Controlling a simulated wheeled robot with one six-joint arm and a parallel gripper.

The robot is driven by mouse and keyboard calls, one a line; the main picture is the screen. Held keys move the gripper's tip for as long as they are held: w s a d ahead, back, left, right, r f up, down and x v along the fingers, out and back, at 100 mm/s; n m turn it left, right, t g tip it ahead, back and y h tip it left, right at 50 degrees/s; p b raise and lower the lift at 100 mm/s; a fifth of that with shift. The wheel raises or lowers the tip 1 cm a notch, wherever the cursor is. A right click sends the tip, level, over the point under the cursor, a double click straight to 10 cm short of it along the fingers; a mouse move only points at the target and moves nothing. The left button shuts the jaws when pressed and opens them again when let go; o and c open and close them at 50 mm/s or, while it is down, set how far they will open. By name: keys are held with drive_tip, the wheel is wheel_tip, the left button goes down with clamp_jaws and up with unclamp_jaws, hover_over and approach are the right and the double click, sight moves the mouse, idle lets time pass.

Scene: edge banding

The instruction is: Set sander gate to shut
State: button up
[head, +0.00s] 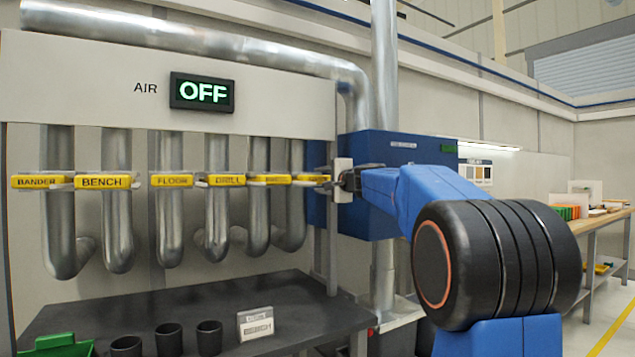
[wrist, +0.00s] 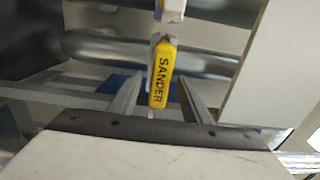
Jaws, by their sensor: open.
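The sander gate's yellow handle (wrist: 161,75), lettered SANDER, lies between my gripper's two fingers in the wrist view, with a gap on each side. My gripper (wrist: 160,92) is open and not closed on it. In the head view, my gripper (head: 343,181) is at the right end of the row of gates, beside the last yellow handle (head: 312,178). That handle's lettering is too small and partly hidden to read there. I cannot tell from its pose whether the gate is open or shut.
Other yellow gate handles, including BANDER (head: 42,182), BENCH (head: 103,182), FLOOR (head: 172,181) and DRILL (head: 226,180), run left along the metal pipes. An AIR display (head: 202,92) reads OFF. A dark bench (head: 240,290) below holds black cups and a small sign (head: 255,324).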

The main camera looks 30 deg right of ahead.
drive_tip(key=s, duration=1.5)
drive_tip(key=shift+d, duration=0.2)
drive_tip(key=s+a+f+n+g+y, duration=0.1)
drive_tip(key=s+a+f+n+g, duration=0.2)
drive_tip(key=s+a+f, duration=0.35)
drive_tip(key=s+a+f+n+g+y, duration=0.15)
drive_tip(key=s+a+f+n, duration=0.25)
drive_tip(key=a+f, duration=0.55)
drive_tip(key=s+a+f+n+g+y, duration=0.1)
drive_tip(key=s+a+f+n+g, duration=0.2)
drive_tip(key=s+a+f, duration=0.35)
drive_tip(key=s+f+n+g+h, duration=0.2)
drive_tip(key=s+f+n, duration=0.1)
drive_tip(key=s+f, duration=0.7)
drive_tip(key=s+f+n+g+h, duration=0.2)
drive_tip(key=s+f, duration=0.7)
drive_tip(key=f, duration=0.6)
drive_tip(key=n+g, duration=0.1)
drive_tip(key=n, duration=0.1)
drive_tip(key=shift+s+a+f+n+g, duration=0.2)
drive_tip(key=shift+s+n+g, duration=0.1)
drive_tip(key=shift+s+g, duration=0.1)
drive_tip(key=shift+r, duration=0.1)
